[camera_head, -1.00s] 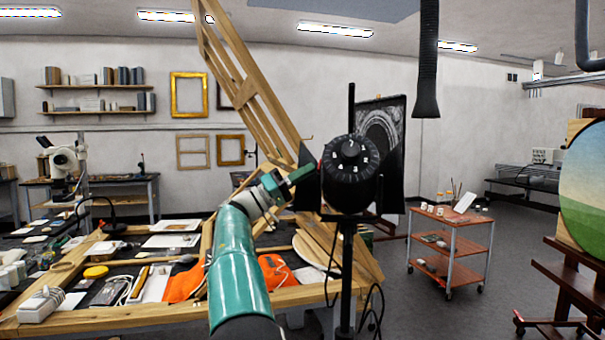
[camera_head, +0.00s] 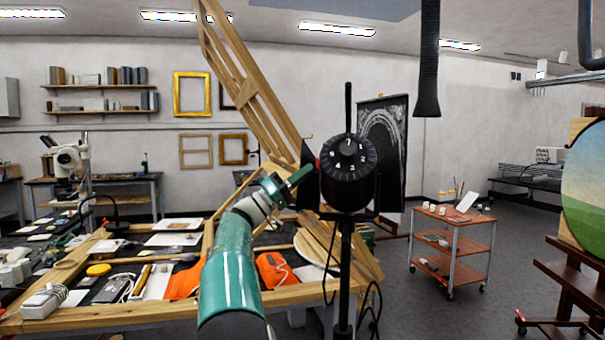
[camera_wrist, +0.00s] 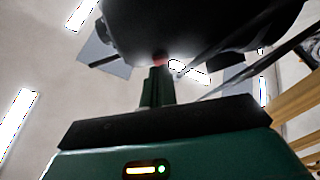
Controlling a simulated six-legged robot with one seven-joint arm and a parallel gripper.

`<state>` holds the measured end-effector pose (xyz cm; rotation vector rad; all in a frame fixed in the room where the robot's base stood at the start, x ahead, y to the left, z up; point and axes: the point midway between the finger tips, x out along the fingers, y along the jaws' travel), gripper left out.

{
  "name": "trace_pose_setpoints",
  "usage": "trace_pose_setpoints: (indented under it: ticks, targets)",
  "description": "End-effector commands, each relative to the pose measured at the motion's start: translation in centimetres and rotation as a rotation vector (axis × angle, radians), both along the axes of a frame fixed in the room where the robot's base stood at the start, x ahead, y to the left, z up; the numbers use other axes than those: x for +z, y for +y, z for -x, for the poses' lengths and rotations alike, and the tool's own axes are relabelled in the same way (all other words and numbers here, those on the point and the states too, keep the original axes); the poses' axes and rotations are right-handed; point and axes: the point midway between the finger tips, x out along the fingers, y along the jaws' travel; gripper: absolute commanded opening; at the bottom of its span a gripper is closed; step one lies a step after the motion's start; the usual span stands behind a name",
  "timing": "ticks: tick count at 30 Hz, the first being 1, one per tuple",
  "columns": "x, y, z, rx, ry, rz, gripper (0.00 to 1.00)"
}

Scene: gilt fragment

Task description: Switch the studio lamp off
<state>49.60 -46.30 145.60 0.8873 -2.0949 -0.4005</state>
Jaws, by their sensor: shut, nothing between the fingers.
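The studio lamp (camera_head: 347,172) is a black round housing on a black stand, its back with a numbered dial (camera_head: 347,152) facing the head camera. A small red part (camera_head: 317,163) shows at the housing's left edge. My green gripper (camera_head: 304,173) reaches in from the left, fingers shut and empty, with its tips at that edge. In the wrist view the lamp (camera_wrist: 200,25) fills the top, and the shut fingers (camera_wrist: 158,78) point up at the red part (camera_wrist: 160,59). The tips are at or very close to it; I cannot tell whether they touch.
A wooden table (camera_head: 130,322) with tools, papers and orange cloth lies below my arm. A tall wooden frame (camera_head: 245,85) leans behind the gripper. A dark picture (camera_head: 385,140) stands behind the lamp. An orange trolley (camera_head: 452,237) and an easel (camera_head: 570,275) stand right, with open floor between.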

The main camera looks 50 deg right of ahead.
Motion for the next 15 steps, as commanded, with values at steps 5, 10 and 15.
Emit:
trace_pose_setpoints:
  ticks: [5, 10, 15]
  targets:
    - [-1.7, 2.3, -1.5, 0.005, 0.003, -0.002, 0.00]
    - [-3.8, 5.1, -3.2, 0.008, 0.004, 0.000, 0.00]
    - [-5.8, 7.8, -4.7, 0.009, 0.002, 0.001, 0.00]
